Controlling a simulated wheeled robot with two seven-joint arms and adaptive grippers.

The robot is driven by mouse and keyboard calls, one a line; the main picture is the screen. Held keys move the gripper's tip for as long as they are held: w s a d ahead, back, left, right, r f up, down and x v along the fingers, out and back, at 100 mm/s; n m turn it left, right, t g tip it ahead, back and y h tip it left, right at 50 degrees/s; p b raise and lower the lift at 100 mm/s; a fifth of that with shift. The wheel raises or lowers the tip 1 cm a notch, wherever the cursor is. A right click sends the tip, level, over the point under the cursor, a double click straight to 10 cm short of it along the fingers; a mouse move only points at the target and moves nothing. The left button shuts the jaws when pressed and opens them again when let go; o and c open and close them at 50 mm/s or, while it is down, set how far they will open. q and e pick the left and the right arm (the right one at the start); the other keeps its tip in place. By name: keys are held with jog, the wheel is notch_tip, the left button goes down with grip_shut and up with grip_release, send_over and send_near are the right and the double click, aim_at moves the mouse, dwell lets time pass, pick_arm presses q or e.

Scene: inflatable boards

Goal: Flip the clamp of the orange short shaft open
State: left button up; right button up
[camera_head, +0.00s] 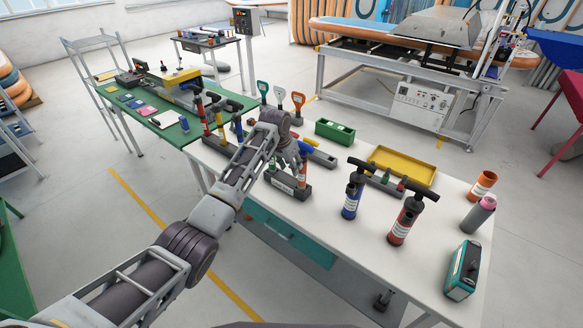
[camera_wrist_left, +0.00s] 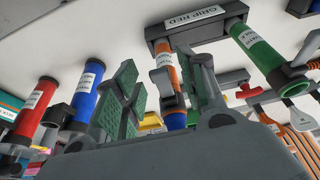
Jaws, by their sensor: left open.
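The orange short shaft (camera_wrist_left: 172,62) stands in a dark holder (camera_wrist_left: 196,31) labelled "GRIP RED" in the left wrist view. A dark grey clamp (camera_wrist_left: 166,82) is around its middle; I cannot tell its lever's exact position. My left gripper (camera_wrist_left: 160,98) is open, its two green-padded fingers on either side of the shaft in the picture, with no clear contact. In the head view my left gripper (camera_head: 293,160) is just above the holder (camera_head: 287,186), and the orange shaft (camera_head: 303,174) is partly hidden by it. My right gripper is out of view.
A green shaft (camera_wrist_left: 258,45) shares the holder. A blue pump (camera_head: 353,194) and a red pump (camera_head: 404,221) stand to the right on the white table. Behind are a green box (camera_head: 335,131) and a yellow tray (camera_head: 402,165).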

pick_arm(q)
jog(key=v, duration=1)
jog(key=shift+s+f, duration=0.1)
jog(key=shift+f, duration=0.05)
